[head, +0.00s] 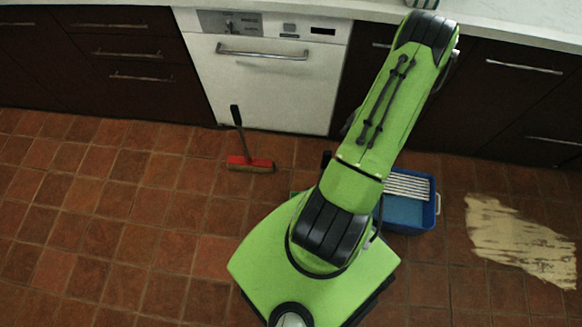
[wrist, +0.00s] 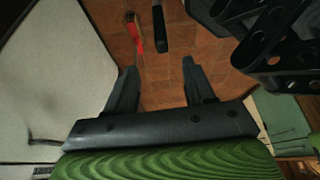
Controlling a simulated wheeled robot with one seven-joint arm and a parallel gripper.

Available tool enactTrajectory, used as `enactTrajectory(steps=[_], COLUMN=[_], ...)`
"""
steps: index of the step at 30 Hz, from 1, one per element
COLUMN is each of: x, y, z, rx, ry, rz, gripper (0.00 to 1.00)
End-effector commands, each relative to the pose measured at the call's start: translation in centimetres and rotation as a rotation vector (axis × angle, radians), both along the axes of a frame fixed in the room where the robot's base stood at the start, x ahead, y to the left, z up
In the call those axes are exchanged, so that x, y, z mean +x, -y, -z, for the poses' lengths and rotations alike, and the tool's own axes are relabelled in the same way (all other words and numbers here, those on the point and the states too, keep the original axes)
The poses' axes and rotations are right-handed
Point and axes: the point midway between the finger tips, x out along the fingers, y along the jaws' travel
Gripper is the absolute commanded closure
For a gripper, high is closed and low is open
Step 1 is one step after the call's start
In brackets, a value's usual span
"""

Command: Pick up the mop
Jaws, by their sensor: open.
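A dark rounded bar (wrist: 159,30), perhaps the mop's handle, enters from the top of the wrist view. In the head view my gripper is hidden behind my green arm. A red-headed brush with an upright dark handle (head: 248,163) stands on the floor before the dishwasher. Its red head (wrist: 133,38) also shows in the wrist view, left of the bar.
A blue bucket (head: 412,215) with a white slatted insert stands right of my arm. A pale beige spill (head: 518,240) lies further right. The white dishwasher (head: 268,75) and dark cabinets (head: 125,50) line the back under a pale counter. The tiled floor at left is clear.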

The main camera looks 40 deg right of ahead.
Motion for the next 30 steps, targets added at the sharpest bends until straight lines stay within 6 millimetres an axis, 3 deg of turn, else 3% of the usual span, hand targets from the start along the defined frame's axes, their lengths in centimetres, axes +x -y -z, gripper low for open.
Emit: enactTrajectory(steps=[13, 20, 26, 30], x=[2.1, 2.8, 3.7, 3.9], y=[-2.5, -3.1, -4.1, -4.2], z=[9.0, 11.0, 14.6, 15.0], rx=[0.004, 0.002, 0.004, 0.000], ry=[0.002, 0.003, 0.002, 0.002], rz=[-0.006, -0.004, -0.005, -0.003], gripper=[0.47, 0.47, 0.47, 0.47])
